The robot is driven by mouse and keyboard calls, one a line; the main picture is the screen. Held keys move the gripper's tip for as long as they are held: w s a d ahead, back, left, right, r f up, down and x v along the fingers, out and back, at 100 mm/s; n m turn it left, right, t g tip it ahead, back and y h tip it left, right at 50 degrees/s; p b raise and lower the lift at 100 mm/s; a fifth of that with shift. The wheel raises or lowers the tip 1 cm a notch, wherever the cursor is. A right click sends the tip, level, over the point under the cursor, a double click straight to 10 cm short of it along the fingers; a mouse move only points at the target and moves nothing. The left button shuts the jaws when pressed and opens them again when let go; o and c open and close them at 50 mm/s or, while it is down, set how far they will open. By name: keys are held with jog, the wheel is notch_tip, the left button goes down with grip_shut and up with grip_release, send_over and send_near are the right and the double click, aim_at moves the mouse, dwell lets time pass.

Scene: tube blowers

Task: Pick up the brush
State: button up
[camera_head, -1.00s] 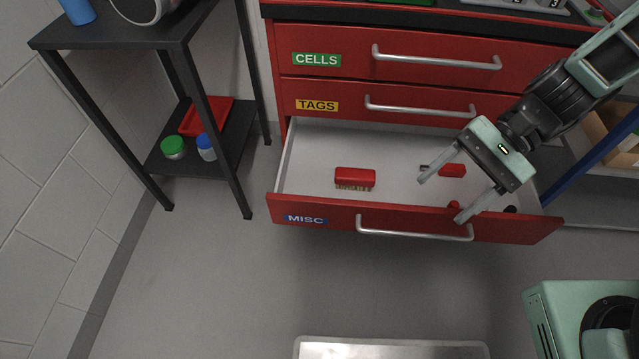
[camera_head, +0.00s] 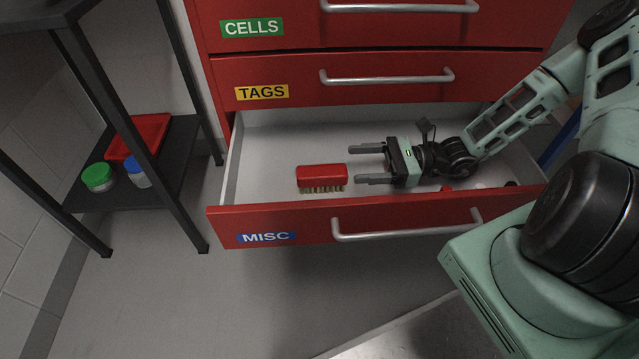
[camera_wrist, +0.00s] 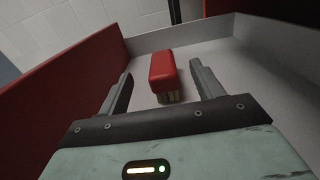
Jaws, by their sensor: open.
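The brush (camera_head: 322,176) has a red back and pale tan bristles facing down toward the drawer's front. It lies in the open MISC drawer (camera_head: 370,228), left of its middle. My gripper (camera_head: 362,164) is open and level inside the drawer, to the right of the brush, with its fingers pointing left at it. In the wrist view the brush (camera_wrist: 163,75) shows end-on, ahead of and between the two spread fingers (camera_wrist: 160,90). A small gap separates the fingertips from the brush in the head view.
The closed TAGS drawer (camera_head: 300,82) sits above the open one. A black shelf (camera_head: 175,160) with a red tray (camera_head: 140,137) and jars stands to the left.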

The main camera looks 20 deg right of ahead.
aim_at(330, 170)
notch_tip(330, 170, down, 2)
jog(key=shift+f+b, duration=0.25)
jog(key=shift+b, duration=0.05)
jog(key=shift+x, duration=1)
jog(key=b+x, duration=0.2)
jog(key=x, duration=0.2)
jog(key=shift+a, duration=0.2)
jog(key=shift+w+a+r, duration=0.15)
jog(key=shift+a+r, duration=0.05)
jog(key=shift+a, duration=0.35)
jog(key=c, duration=1.1)
